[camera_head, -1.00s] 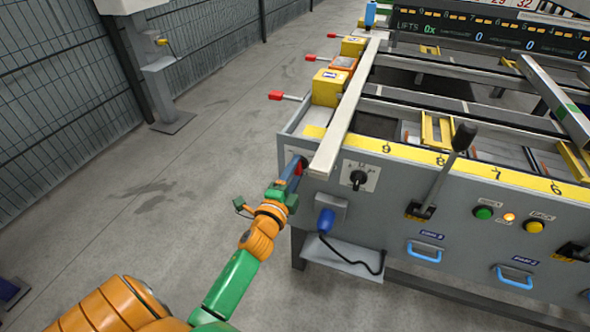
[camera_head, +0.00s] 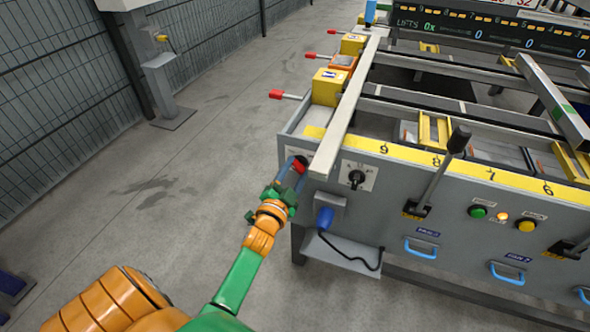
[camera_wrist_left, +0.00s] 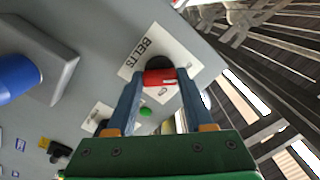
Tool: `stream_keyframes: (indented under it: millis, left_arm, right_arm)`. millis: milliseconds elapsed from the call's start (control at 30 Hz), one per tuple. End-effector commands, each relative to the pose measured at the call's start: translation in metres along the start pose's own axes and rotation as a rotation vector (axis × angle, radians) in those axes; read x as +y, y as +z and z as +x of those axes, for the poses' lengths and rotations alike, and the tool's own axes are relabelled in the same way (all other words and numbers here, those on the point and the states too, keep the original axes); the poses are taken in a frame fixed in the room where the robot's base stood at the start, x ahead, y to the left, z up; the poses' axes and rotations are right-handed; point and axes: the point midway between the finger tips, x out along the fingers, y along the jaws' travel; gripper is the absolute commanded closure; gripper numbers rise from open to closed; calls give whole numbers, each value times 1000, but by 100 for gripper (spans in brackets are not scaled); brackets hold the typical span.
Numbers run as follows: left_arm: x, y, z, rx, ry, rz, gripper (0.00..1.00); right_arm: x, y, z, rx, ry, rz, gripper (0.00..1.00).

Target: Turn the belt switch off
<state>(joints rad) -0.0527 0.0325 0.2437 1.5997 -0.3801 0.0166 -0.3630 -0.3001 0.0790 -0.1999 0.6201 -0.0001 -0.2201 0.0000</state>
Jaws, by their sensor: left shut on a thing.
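The belt switch is a red handle (camera_wrist_left: 160,77) on a dark round base, on a white plate marked BELTS (camera_wrist_left: 146,47) on the grey front panel. The red handle also shows in the head view (camera_head: 300,164), at the panel's left end. My left gripper (camera_head: 296,168) is at the panel and shut on the switch handle. In the wrist view, its two blue fingers (camera_wrist_left: 160,84) stand on either side of the handle. Part of the switch plate is hidden by the gripper. My right gripper is not in view.
A black rotary switch (camera_head: 357,178) sits just right of the belt switch. A blue device (camera_head: 325,221) with a cable hangs below. A tall black lever (camera_head: 441,170) and green (camera_head: 478,212) and yellow (camera_head: 526,226) buttons are further right. Open floor lies to the left.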

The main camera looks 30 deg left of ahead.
Motion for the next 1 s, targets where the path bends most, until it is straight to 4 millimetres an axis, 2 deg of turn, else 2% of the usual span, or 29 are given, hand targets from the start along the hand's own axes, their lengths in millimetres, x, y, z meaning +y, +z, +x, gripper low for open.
stream_keyframes:
  millis: [500,533,600,633,900,1000]
  left_arm:
    - [2,1,0,-4,4,-20,100]
    - [2,1,0,-4,4,-20,42]
    - [2,1,0,-3,3,-19,23]
    - [1,1,0,-3,3,-19,18]
    - [1,0,-1,-2,1,-18,18]
    - [1,0,-13,-4,3,-19,18]
  right_arm:
    - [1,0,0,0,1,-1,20]
    - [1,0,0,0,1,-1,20]
    - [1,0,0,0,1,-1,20]
    - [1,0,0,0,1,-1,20]
    - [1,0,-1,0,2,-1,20]
    - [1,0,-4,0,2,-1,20]
